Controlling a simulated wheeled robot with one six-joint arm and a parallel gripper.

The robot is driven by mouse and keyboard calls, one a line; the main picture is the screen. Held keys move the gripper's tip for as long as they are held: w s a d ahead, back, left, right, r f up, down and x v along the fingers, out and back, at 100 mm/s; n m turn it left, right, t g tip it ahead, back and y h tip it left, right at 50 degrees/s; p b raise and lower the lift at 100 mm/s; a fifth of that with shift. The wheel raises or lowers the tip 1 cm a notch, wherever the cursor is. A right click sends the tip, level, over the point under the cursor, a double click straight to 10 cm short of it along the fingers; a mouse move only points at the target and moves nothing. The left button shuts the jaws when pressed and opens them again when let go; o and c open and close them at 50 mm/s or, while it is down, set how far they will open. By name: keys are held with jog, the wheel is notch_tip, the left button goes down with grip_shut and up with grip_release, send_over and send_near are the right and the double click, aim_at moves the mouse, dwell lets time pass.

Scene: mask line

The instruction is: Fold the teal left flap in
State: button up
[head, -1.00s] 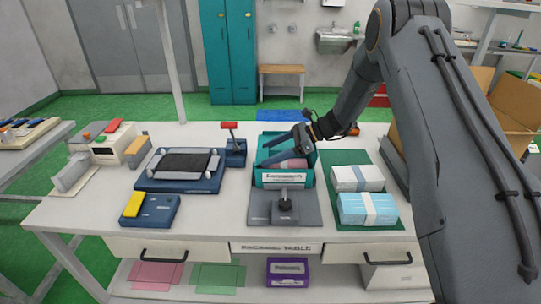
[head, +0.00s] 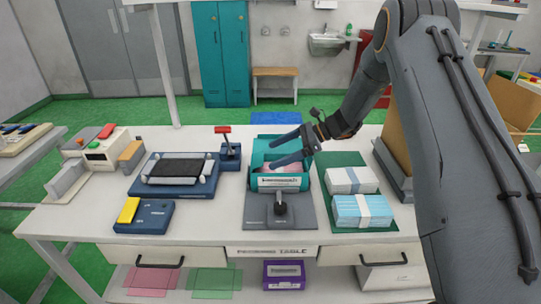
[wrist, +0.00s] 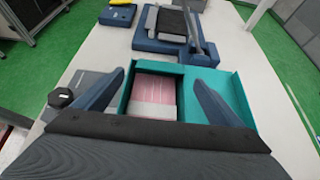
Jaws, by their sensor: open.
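A teal box (head: 278,183) with a white label on its front stands in a grey fixture (head: 262,212) on the white table. Pink and white contents (wrist: 155,97) show inside it, so the top is at least partly open. A teal panel lies at the back of the box (wrist: 228,84). Along the box's left side a narrow teal strip (wrist: 160,69) shows at the far edge in the wrist view; I cannot tell how the left flap lies. My gripper (head: 271,156) is open and empty over the box, its dark blue fingers spread and pointing left.
White and blue mask stacks (head: 362,210) lie on a green mat right of the box. Left stand a blue tray with a black pad (head: 178,172), a red-handled blue device (head: 229,153) and a blue block with a yellow top (head: 145,217). A black knob (head: 281,206) rises in front.

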aim_at(261, 158)
jog(key=shift+a+r+v, duration=0.1)
jog(key=shift+r+v, duration=0.1)
jog(key=shift+v, duration=0.7)
jog(key=shift+a+r+v, duration=0.1)
jog(key=shift+r+v, duration=0.05)
jog(key=shift+v, duration=0.7)
jog(key=shift+c, duration=0.2)
